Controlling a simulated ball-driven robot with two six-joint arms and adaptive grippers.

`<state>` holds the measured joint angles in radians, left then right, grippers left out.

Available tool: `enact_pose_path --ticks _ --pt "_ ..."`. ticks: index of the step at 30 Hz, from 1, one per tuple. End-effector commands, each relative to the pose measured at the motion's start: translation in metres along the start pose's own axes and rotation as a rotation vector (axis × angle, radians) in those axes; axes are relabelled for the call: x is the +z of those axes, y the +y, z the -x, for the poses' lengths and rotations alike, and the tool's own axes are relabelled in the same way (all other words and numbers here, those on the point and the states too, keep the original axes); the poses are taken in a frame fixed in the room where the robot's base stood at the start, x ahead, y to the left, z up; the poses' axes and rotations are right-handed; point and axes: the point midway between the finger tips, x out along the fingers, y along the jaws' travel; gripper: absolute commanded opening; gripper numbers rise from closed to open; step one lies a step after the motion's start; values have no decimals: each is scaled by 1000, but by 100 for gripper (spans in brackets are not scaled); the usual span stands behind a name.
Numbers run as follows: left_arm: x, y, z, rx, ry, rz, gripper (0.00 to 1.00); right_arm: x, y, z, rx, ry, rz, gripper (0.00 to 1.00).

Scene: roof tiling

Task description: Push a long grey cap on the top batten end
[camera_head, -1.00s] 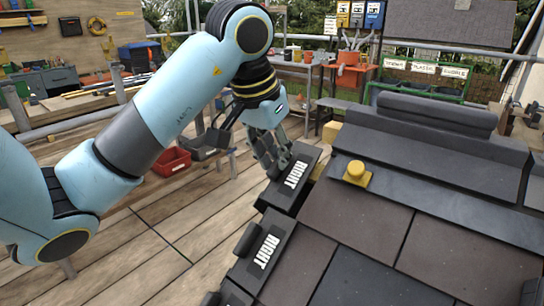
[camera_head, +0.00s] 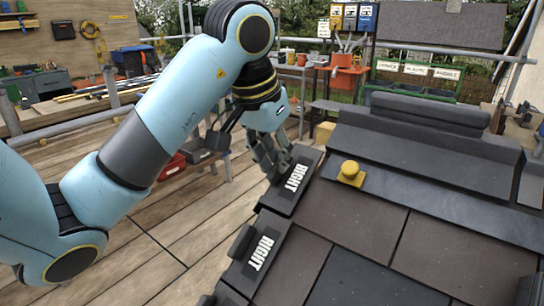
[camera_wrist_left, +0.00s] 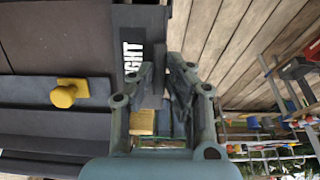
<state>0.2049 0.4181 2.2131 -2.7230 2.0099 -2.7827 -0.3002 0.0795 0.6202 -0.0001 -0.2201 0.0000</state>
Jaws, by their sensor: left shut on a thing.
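A long dark grey cap marked RIGHT (camera_head: 293,186) lies along the left edge of the roof, near its top. My left gripper (camera_head: 273,162) is at the outer side of this cap, shut on its raised grip. In the left wrist view the fingers (camera_wrist_left: 166,78) close around the dark grip, and the cap's lettering (camera_wrist_left: 131,57) is partly covered. The fingers hide how the cap meets the batten end. Another RIGHT cap (camera_head: 262,250) sits just below it along the edge. My right gripper is not in view.
Dark tiles (camera_head: 370,220) cover the roof to the right, under a rounded ridge piece (camera_head: 430,110). The wooden deck (camera_head: 150,225) to the left is open.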

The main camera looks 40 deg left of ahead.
Motion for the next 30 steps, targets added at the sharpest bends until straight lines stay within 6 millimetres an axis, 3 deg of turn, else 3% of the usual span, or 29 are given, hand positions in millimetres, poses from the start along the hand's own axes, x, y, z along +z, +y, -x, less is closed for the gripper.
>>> enact_pose_path --ticks 30 --pt "0 8 0 0 0 0 0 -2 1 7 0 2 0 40"
